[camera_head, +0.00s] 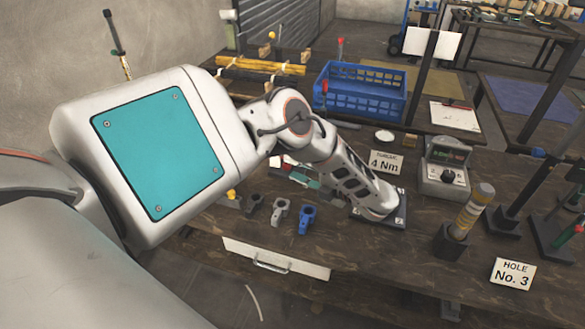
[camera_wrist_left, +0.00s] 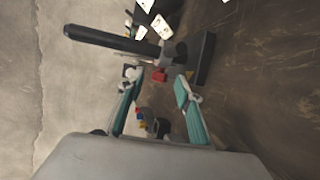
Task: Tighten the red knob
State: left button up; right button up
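In the left wrist view a small red part (camera_wrist_left: 158,76), which looks like the red knob, shows beyond and between my fingertips. It is beside a grey collar (camera_wrist_left: 168,53) on a long black bar (camera_wrist_left: 110,41), with a black block (camera_wrist_left: 203,58) at the bar's end. My left gripper (camera_wrist_left: 157,82) has its two teal fingers spread with nothing between them. In the head view my left gripper (camera_head: 300,177) is low over the bench, mostly behind my wrist. A small red patch shows beside it; I cannot tell if it is the knob. My right gripper is not in view.
On the bench (camera_head: 400,270) stand several small clamp-like parts, including a blue one (camera_head: 307,218), a "4 Nm" sign (camera_head: 385,162), a grey meter box (camera_head: 445,175), a yellow-handled tool (camera_head: 470,212) and a "Hole No. 3" sign (camera_head: 512,273). A blue crate (camera_head: 360,90) is behind.

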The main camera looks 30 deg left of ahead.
pick_arm(q)
jog(key=v, duration=1)
jog(key=shift+s+d, duration=0.1)
jog(key=shift+s, duration=0.1)
